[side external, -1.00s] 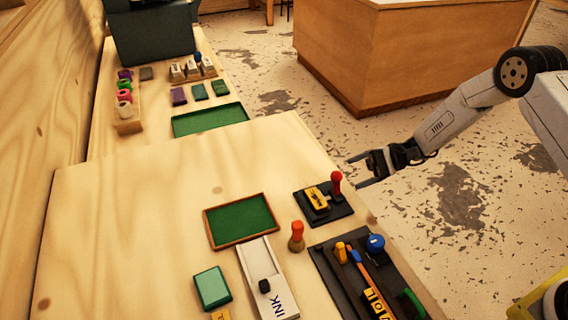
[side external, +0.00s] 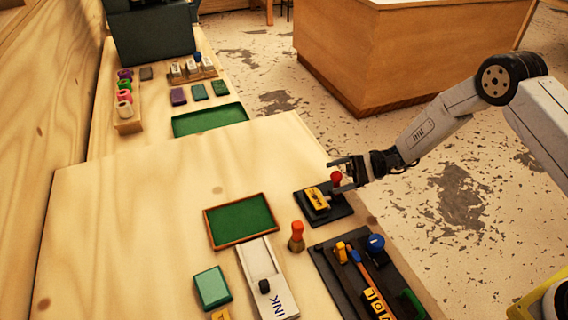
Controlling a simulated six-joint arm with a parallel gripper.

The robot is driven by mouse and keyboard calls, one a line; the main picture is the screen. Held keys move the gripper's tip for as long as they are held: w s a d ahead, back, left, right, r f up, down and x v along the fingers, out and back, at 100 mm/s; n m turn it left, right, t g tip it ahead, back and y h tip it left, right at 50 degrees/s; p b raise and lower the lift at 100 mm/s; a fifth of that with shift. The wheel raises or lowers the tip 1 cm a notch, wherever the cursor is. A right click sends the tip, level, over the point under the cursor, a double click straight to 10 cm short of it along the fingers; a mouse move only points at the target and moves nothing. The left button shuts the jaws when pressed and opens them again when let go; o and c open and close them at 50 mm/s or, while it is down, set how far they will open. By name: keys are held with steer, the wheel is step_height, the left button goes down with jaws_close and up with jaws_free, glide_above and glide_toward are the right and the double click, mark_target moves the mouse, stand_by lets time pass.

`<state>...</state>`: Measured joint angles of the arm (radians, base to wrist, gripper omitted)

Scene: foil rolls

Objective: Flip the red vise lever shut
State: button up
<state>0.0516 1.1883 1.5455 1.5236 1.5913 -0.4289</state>
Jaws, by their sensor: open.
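The red vise lever (side external: 337,179) stands up with its round red knob at the right side of a small black vise base (side external: 338,212). A yellow block (side external: 317,198) sits on that base, left of the lever. My gripper (side external: 340,175) is open at the lever, with its fingers pointing left and the red knob between or just behind them in this view. I cannot tell whether a finger touches the knob. Part of the lever's shaft is hidden by the near finger.
A black tray (side external: 330,277) with tools lies in front of the vise. An orange-handled stamp (side external: 297,236), a green pad in a wooden frame (side external: 240,221) and an ink box (side external: 262,275) stand to the left. The table behind the vise is clear.

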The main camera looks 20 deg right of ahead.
steer(key=shift+a, duration=1.15)
